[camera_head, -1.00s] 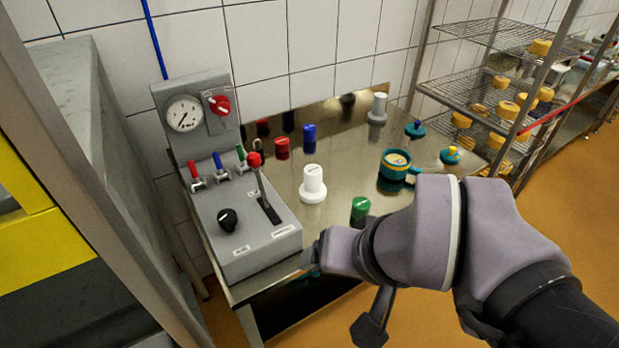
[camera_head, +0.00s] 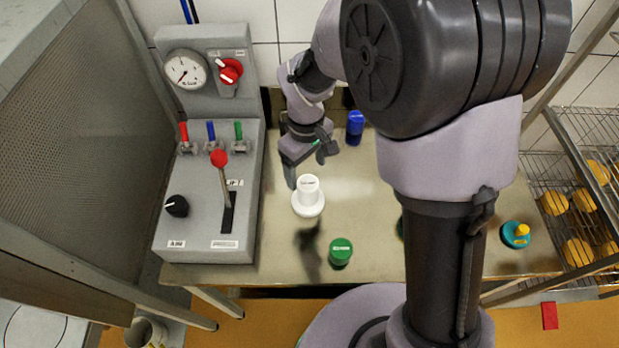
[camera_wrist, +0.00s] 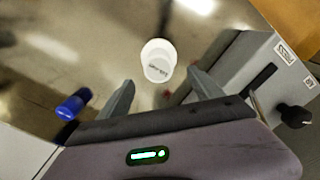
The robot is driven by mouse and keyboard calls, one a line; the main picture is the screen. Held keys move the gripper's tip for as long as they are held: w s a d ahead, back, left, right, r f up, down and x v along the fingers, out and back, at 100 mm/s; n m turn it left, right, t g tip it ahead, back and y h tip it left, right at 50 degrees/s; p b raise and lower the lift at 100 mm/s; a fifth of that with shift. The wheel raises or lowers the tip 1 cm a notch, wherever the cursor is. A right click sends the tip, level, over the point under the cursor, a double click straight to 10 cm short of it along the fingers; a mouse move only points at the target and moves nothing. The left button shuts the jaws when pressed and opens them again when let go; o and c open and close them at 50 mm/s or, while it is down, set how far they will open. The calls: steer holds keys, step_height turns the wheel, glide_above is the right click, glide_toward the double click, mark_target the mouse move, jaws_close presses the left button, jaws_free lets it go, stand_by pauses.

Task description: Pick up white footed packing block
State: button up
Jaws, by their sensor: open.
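The white footed packing block (camera_head: 308,197) stands upright on the steel table, a narrow labelled top on a wider round foot. In the wrist view the white block (camera_wrist: 158,60) shows from above, ahead of and between the finger lines. My gripper (camera_head: 308,168) is open and empty, just behind and above the block in the head view. In the wrist view its fingers (camera_wrist: 160,79) are spread, with the block apparently beyond their tips. I cannot tell the exact gap.
A grey control panel (camera_head: 196,235) with levers stands left of the block. A green cylinder (camera_head: 340,251) is at the front, a blue cylinder (camera_head: 355,124) behind. A teal piece with a yellow knob (camera_head: 516,234) is at right. My arm hides the table's middle right.

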mark_target(308, 191)
step_height(308, 191, down, 11)
steer(key=b, duration=0.4)
steer(key=shift+w+d, duration=0.1)
steer(key=shift+r, duration=0.1)
steer(key=shift+c, duration=0.7)
steer(key=c, duration=1.4)
jaws_close()
steer(key=shift+r, duration=0.1)
